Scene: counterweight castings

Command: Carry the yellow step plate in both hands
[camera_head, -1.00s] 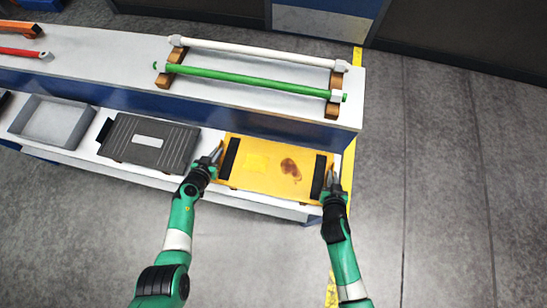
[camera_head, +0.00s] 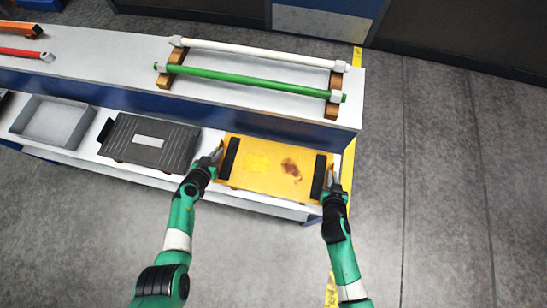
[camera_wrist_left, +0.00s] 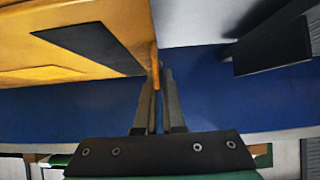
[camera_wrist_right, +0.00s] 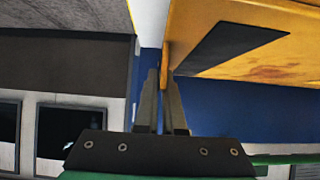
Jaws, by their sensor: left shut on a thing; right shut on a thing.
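The yellow step plate (camera_head: 262,168) is at the right end of the lower white shelf in the head view, with a black strip near each end and a brown stain. My left gripper (camera_head: 215,158) is shut on its left edge; the left wrist view shows the fingers (camera_wrist_left: 157,95) pinching the plate's yellow rim (camera_wrist_left: 155,70). My right gripper (camera_head: 332,180) is shut on its right edge; the right wrist view shows the fingers (camera_wrist_right: 162,95) on that rim (camera_wrist_right: 167,50). I cannot tell whether the plate touches the shelf.
A dark ribbed case (camera_head: 150,155) lies close to the plate's left, and a grey tray (camera_head: 52,138) stands farther left. The upper shelf (camera_head: 110,62) behind carries a white bar (camera_head: 255,52) and a green bar (camera_head: 250,81) on wooden blocks. Floor on the right is clear.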

